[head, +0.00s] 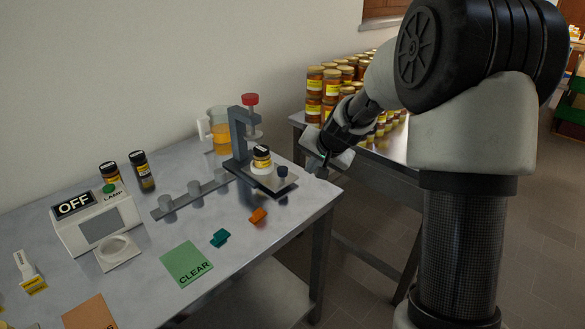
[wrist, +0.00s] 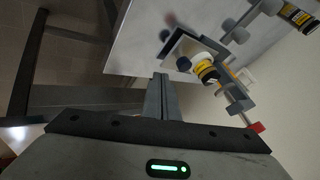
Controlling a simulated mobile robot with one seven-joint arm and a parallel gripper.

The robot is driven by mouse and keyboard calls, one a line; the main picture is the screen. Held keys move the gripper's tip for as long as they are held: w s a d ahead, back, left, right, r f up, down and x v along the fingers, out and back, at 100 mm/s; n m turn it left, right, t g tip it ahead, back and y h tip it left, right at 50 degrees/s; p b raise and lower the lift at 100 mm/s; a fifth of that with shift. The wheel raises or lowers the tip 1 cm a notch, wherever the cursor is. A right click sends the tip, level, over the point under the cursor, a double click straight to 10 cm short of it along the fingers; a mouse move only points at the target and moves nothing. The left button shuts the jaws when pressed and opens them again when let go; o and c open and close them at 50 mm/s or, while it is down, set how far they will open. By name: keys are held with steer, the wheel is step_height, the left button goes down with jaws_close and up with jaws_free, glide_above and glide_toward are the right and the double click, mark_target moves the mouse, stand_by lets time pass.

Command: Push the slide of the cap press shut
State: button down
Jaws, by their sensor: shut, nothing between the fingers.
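The cap press (head: 238,140) is a grey upright frame with a red knob (head: 250,99) on top, near the right end of the table. Its slide (head: 284,184) is a flat grey plate that sticks out of the frame toward the table's right edge. In the wrist view the slide (wrist: 181,46), knob (wrist: 183,63) and jar (wrist: 206,72) are beyond my fingertips. My gripper (head: 313,166) is shut and empty, right of the knob and apart from it.
A beaker of amber liquid (head: 221,132) stands behind the press. Stacked jars (head: 330,88) fill a second table behind my arm.

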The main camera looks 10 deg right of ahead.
mark_target(281, 167)
steer(key=x, duration=0.9)
steer(key=shift+w+f, duration=0.1)
steer(key=shift+f, duration=0.25)
steer(key=shift+w+a+r, duration=0.3)
steer(key=shift+w+a, duration=0.55)
steer(key=shift+a, duration=0.15)
steer(key=shift+w+a, duration=0.45)
steer(key=shift+w+a+r+p, duration=0.15)
steer(key=shift+w+a+p, duration=0.05)
steer(key=shift+w+p, duration=0.1)
steer(key=w+a, duration=0.2)
steer(key=w, duration=0.1)
steer(key=shift+a+p, duration=0.15)
steer(key=shift+p, duration=0.15)
steer(key=shift+w+a, duration=0.1)
